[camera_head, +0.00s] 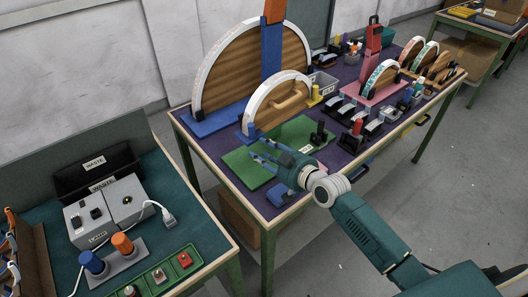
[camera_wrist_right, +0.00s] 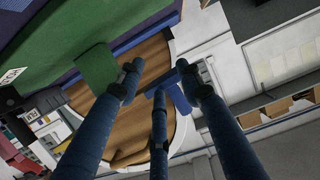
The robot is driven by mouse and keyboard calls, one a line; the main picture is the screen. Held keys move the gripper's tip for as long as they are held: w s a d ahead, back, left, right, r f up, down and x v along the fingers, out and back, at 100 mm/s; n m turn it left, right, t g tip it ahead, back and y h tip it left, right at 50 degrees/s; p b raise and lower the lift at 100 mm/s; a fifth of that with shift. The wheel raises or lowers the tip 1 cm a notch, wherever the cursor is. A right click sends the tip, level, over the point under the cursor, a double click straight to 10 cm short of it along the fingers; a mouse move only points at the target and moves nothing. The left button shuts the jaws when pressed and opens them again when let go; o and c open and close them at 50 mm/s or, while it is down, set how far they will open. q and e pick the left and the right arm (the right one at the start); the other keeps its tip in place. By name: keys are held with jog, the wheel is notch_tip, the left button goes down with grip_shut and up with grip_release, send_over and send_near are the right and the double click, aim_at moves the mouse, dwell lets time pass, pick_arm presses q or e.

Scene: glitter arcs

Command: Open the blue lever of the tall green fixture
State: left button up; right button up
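The green fixture has a flat green base (camera_head: 236,167) with a white-rimmed arch (camera_head: 277,91) on it, which carries a tan handle (camera_head: 290,101). A blue piece (camera_head: 249,131) sits at the arch's left foot; I cannot tell for certain that it is the lever. My right gripper (camera_head: 259,153) is over the green base, in front of the arch, with its fingers spread and nothing between them. In the right wrist view, its three blue fingers (camera_wrist_right: 160,82) point toward a wooden arch panel (camera_wrist_right: 150,70), with a blue piece (camera_wrist_right: 178,98) close to the fingertips. My left gripper is out of view.
Behind stands a larger wooden arch (camera_head: 222,75) with a blue post (camera_head: 271,52) and blue base (camera_head: 205,125). Black clamps (camera_head: 348,112) and a red fixture (camera_head: 372,42) crowd the table's right. A grey box (camera_head: 85,218) stands on the left bench.

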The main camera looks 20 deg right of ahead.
jog(key=p+v, duration=0.4)
jog(key=v, duration=0.4)
dwell(0.7)
dwell(0.3)
